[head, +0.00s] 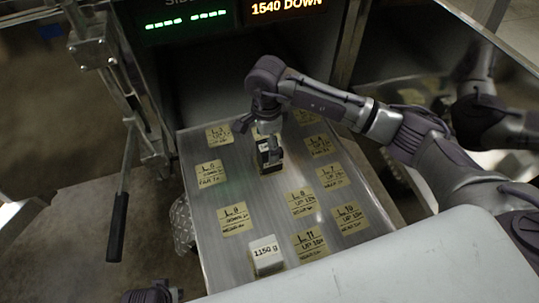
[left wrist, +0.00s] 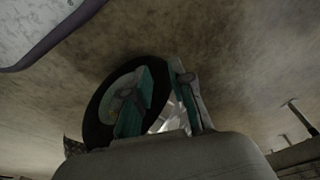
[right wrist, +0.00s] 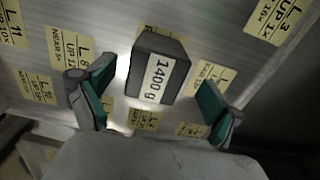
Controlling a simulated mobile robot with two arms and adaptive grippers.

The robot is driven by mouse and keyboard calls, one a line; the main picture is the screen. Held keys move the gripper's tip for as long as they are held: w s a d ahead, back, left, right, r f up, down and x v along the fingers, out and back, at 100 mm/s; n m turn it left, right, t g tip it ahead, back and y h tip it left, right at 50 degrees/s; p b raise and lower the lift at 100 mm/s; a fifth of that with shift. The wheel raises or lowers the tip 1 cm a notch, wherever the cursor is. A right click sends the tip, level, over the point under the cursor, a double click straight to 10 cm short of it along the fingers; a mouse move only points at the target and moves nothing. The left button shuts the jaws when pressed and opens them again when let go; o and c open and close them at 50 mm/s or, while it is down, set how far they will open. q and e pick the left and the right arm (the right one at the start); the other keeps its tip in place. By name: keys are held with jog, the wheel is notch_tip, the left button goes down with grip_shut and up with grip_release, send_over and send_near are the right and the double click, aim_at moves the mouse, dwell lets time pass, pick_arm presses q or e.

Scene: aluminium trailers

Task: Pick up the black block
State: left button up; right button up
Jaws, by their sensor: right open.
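The black block (head: 268,160) stands on the metal trailer bed in the head view, partly covered by my right gripper. In the right wrist view the black block (right wrist: 160,68) carries a white label reading 1400 g. My right gripper (head: 258,138) is above and around the block, open; in the right wrist view its two fingers (right wrist: 157,100) are spread wide, one on each side, apart from the block. My left gripper (left wrist: 165,95) shows in the left wrist view, with no black block there; only part of my left arm shows at the bottom of the head view.
A white block (head: 266,256) labelled 1150 g stands near the front of the bed (head: 268,205). Several yellow labels lie flat on the bed. A lever with a black handle (head: 117,226) hangs at the left. A lit display (head: 285,7) is at the top.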

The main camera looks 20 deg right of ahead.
jog(key=f, duration=0.4)
jog(key=shift+s+d+f, duration=0.15)
jog(key=shift+d, duration=0.1)
jog(key=c, duration=1.7)
pick_arm(q)
jog(key=shift+r, duration=0.75)
pick_arm(e)
grip_shut()
